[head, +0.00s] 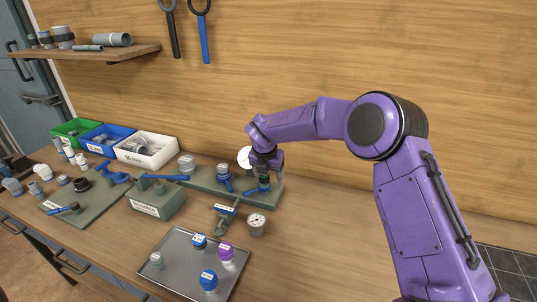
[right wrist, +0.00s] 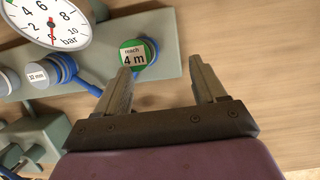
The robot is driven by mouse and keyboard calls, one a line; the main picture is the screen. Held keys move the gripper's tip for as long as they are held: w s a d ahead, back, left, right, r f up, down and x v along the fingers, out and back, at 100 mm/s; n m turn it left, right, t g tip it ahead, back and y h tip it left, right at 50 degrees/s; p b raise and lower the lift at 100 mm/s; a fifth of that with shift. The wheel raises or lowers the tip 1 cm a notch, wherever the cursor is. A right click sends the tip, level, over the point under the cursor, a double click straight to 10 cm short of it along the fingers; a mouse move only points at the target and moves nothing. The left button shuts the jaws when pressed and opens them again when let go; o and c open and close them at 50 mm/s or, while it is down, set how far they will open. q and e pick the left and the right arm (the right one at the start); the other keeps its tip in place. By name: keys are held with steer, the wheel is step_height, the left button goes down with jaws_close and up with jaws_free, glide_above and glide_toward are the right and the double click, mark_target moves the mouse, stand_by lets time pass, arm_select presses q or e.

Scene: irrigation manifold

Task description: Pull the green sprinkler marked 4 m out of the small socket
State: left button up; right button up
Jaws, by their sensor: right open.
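In the head view the sprinkler (head: 264,181) shows at the right part of the manifold (head: 238,195), just under my right gripper (head: 265,168). My right gripper (right wrist: 160,66) is open and empty in the wrist view. The sprinkler's cap lies by the tip of its left finger, not centred between the fingers. The socket under the cap is hidden. My left gripper is not in view.
A pressure gauge (right wrist: 48,20) and blue valve handles (right wrist: 88,84) stand close by on the manifold. A metal tray (head: 180,276) with several caps, one purple (head: 225,252), lies in front. The wooden table at the right is clear.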

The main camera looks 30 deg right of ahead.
mark_target(264, 181)
steer(key=shift+g, duration=0.3)
steer(key=w+f, duration=0.4)
steer(key=w, duration=0.1)
steer(key=shift+a, duration=0.1)
steer(key=shift+w, duration=0.1)
steer(key=shift+c, duration=1.2)
steer(key=shift+s+d+r, duration=0.2)
steer(key=shift+s+d, duration=0.05)
steer(key=c, duration=0.5)
steer(key=shift+s+a+r, duration=0.1)
steer(key=shift+s+r, duration=0.35)
steer(key=shift+s, duration=0.3)
steer(key=c, duration=0.3)
steer(key=shift+a, duration=0.1)
steer(key=shift+w+f, duration=0.15)
steer(key=o, duration=0.3)
steer(key=shift+w+f, duration=0.1)
steer(key=c, duration=0.4)
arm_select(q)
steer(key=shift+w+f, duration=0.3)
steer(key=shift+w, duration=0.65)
arm_select(e)
steer(key=shift+c, duration=0.2)
